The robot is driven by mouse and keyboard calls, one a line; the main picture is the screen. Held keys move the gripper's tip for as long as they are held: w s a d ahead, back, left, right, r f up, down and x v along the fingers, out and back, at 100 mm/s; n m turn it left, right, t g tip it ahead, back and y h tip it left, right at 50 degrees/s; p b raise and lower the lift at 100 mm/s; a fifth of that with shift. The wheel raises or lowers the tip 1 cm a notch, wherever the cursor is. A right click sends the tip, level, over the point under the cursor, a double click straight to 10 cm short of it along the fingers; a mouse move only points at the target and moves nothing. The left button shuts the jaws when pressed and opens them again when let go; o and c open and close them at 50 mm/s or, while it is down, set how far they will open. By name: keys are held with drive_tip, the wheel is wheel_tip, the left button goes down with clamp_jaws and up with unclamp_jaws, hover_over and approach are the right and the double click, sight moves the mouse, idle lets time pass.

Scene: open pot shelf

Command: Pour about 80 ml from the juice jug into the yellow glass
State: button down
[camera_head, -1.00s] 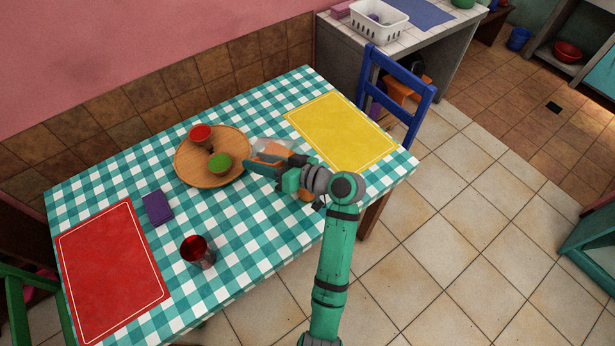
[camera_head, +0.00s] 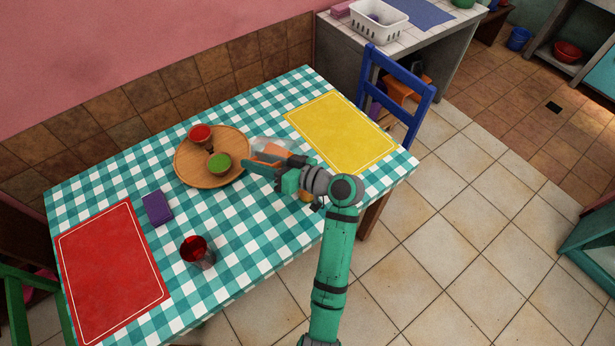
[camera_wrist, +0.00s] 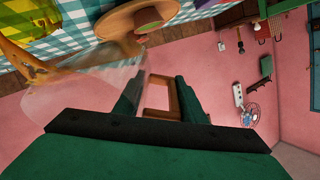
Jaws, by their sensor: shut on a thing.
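My gripper (camera_head: 262,162) is shut on the juice jug above the right half of the table. The clear jug (camera_wrist: 85,90) is tilted in the wrist view, with orange juice (camera_wrist: 15,58) toward its far left end. A see-through yellow shape, seemingly the yellow glass (camera_wrist: 30,22), is at the upper left of the wrist view. In the head view a small yellow-orange part (camera_head: 306,196) shows below my wrist, mostly hidden by the arm. I cannot tell whether juice is flowing.
A red glass (camera_head: 197,252) stands near the front edge. A blue chair (camera_head: 398,85) stands behind.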

drive_tip(key=shift+d+r, duration=0.1)
drive_tip(key=shift+r, duration=0.05)
idle(0.3)
drive_tip(key=f+h, duration=0.1)
drive_tip(key=a+f+g+h, duration=0.1)
drive_tip(key=f+h, duration=0.1)
drive_tip(key=shift+w+a+f+g+h, duration=0.15)
drive_tip(key=shift+w+f+g+h, duration=0.15)
drive_tip(key=shift+w+g+h, duration=0.1)
drive_tip(key=shift+h, duration=0.4)
drive_tip(key=shift+a+g, duration=0.1)
drive_tip(key=shift+g, duration=0.2)
idle(1.2)
